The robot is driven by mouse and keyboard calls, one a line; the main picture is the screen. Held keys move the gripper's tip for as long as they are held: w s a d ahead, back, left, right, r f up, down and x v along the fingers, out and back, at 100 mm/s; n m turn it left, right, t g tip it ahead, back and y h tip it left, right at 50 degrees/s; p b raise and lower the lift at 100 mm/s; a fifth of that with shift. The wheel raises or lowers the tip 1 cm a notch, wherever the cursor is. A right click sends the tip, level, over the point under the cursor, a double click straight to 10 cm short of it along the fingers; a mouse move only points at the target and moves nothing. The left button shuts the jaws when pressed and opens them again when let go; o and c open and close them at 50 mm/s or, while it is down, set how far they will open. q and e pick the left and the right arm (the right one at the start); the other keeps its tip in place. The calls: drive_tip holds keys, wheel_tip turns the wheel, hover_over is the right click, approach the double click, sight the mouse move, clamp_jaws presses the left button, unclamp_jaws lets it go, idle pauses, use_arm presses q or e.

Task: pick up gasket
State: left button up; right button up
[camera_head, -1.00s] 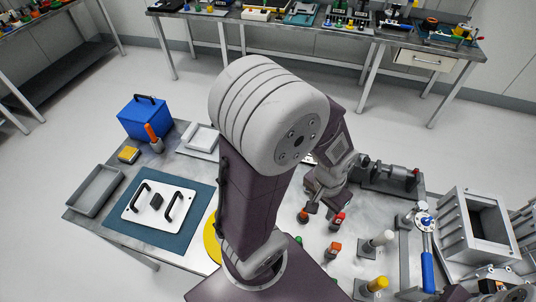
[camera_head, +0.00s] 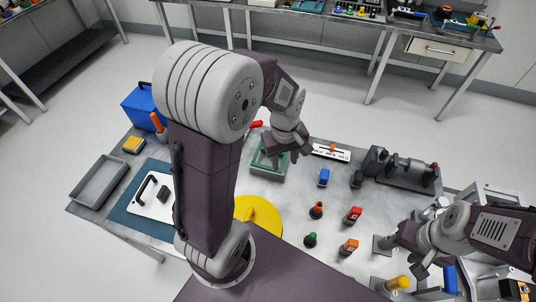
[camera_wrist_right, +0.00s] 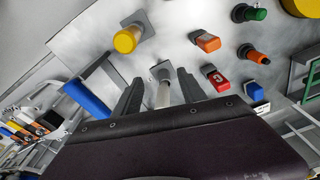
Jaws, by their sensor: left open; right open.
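A green rectangular frame (camera_head: 257,157), which looks like the gasket, sits in or on a small grey tray (camera_head: 268,174) at the middle of the table. My left gripper (camera_head: 289,156) is open above its right side and hides part of it. A green edge (camera_wrist_right: 311,76) also shows at the right of the right wrist view. My right gripper (camera_head: 409,256) is open at the right of the table, close to a pale post (camera_head: 383,243). In the right wrist view the post (camera_wrist_right: 163,92) appears between the open fingers (camera_wrist_right: 160,95); contact cannot be told.
Several coloured pieces stand mid-table, including a blue one (camera_head: 324,177), a red one (camera_head: 352,215) and an orange one (camera_head: 348,247). A yellow disc (camera_head: 262,216) lies beside my left arm. A grey fixture (camera_head: 402,170) stands at the right back. A yellow-topped post (camera_head: 398,283) is near my right gripper.

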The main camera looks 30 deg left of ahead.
use_arm(q)
drive_tip(key=w+a+f+n, duration=0.1)
drive_tip(key=w+a+n, duration=0.2)
drive_tip(key=w+a+f+n+b, duration=0.1)
drive_tip(key=w+a+f+n, duration=0.1)
drive_tip(key=w+a+n, duration=0.2)
drive_tip(key=w+a+f+n, duration=0.2)
drive_tip(key=w+a+n, duration=0.1)
drive_tip(key=w, duration=0.1)
drive_tip(key=shift+w+a+n+g, duration=0.2)
drive_tip(key=shift+n+g, duration=0.1)
drive_tip(key=shift+g, duration=0.1)
drive_tip(key=shift+s+d+f, duration=0.1)
drive_tip(key=shift+s+f, duration=0.05)
drive_tip(key=shift+f, duration=0.65)
drive_tip(key=shift+s+f, duration=0.15)
drive_tip(key=shift+f, duration=0.65)
drive_tip(key=shift+w+f, duration=0.2)
drive_tip(key=shift+f, duration=0.25)
wheel_tip(320, 180, down, 4)
drive_tip(key=shift+s+p, duration=0.1)
drive_tip(key=shift+p, duration=0.55)
drive_tip(key=shift+f, duration=0.45)
clamp_jaws()
